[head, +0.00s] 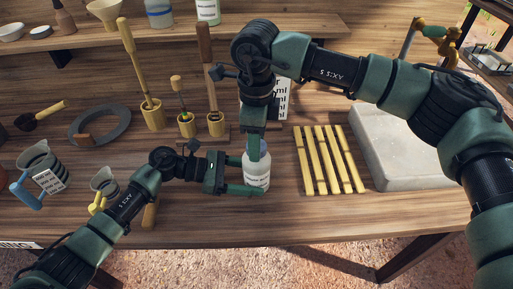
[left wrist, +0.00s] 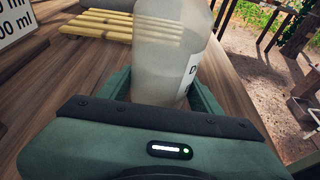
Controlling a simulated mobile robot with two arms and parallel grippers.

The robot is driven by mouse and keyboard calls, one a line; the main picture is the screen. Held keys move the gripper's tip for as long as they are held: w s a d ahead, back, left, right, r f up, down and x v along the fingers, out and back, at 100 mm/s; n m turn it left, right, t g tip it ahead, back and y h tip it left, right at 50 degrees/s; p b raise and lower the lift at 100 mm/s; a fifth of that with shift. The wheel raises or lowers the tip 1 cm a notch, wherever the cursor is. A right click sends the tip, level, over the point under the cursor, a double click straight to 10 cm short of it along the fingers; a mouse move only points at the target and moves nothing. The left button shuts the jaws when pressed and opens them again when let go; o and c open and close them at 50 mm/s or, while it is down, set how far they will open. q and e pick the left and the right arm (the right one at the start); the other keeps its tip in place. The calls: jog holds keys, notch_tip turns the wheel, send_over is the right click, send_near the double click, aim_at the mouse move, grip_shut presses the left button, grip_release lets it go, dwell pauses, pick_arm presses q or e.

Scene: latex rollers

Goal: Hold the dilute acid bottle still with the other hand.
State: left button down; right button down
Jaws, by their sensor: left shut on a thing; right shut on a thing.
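The dilute acid bottle (head: 257,176) is a pale bottle with a dark-lettered label, upright near the front edge of the table (head: 330,215). My left gripper (head: 245,178) is shut around the bottle's body from the left side. In the left wrist view, the bottle (left wrist: 172,50) stands between the green fingers, with part of its label showing at the right. My right gripper (head: 254,148) comes down from above and is shut at the bottle's top. Its fingers hide the cap or neck, so I cannot tell exactly what part they grip.
Yellow bamboo slats (head: 328,160) lie right of the bottle, beside a pale stone slab (head: 405,160). A white sign (head: 284,99) stands behind my right gripper. Bamboo holders (head: 186,125) with tools stand at the back left. A measuring jug (head: 38,165) is at far left.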

pick_arm(q)
jog(key=shift+f, duration=0.1)
pick_arm(e)
jog(key=n, duration=0.5)
jog(key=shift+n, duration=0.3)
jog(key=shift+r, duration=0.8)
jog(key=shift+r, duration=2.15)
jog(key=d+r, duration=0.4)
jog(key=d, duration=0.4)
jog(key=shift+s, duration=0.25)
pick_arm(q)
jog(key=shift+c, duration=1.1)
grip_release()
jog(key=shift+a, duration=0.1)
